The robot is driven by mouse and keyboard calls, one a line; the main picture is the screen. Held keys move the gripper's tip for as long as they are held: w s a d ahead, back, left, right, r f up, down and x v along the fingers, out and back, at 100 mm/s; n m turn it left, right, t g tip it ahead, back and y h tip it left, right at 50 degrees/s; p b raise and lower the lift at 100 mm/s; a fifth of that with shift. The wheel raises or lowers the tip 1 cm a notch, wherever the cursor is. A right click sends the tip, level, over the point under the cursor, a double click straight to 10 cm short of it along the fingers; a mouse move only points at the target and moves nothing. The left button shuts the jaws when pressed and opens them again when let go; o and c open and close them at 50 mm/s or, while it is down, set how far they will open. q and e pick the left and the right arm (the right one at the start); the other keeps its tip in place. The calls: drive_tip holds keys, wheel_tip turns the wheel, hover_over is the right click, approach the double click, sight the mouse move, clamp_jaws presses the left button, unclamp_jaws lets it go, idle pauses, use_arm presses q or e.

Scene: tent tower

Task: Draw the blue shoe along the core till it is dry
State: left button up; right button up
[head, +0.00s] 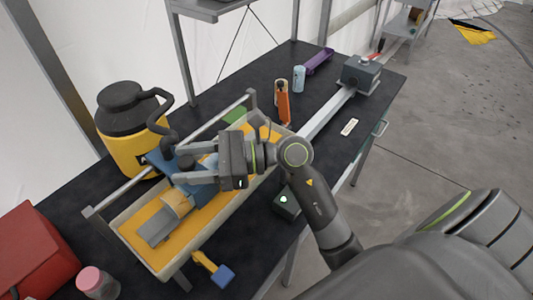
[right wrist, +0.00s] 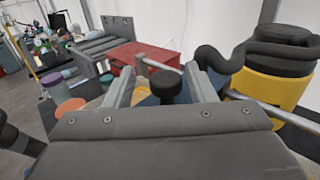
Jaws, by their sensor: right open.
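The blue shoe (head: 200,192) sits over the long tray (head: 120,229), with a black knob (head: 187,162) on top. My right gripper (head: 203,163) is open above the shoe at the knob. In the right wrist view the knob (right wrist: 165,86) stands between the two spread fingers (right wrist: 160,75), with gaps visible on both sides. The gripper hides part of the shoe and the tray. My left gripper is not in view.
A yellow jug with a black lid (head: 135,130) stands close behind the tray. A rail (head: 130,187) runs along the tray's back side. A red box (head: 35,250) is at the left. An orange tool (head: 283,105) and a blue can (head: 298,79) stand beyond the tray.

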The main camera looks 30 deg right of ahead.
drive_tip(key=b+v, duration=0.5)
drive_tip(key=v, duration=1.1)
idle(0.3)
idle(1.2)
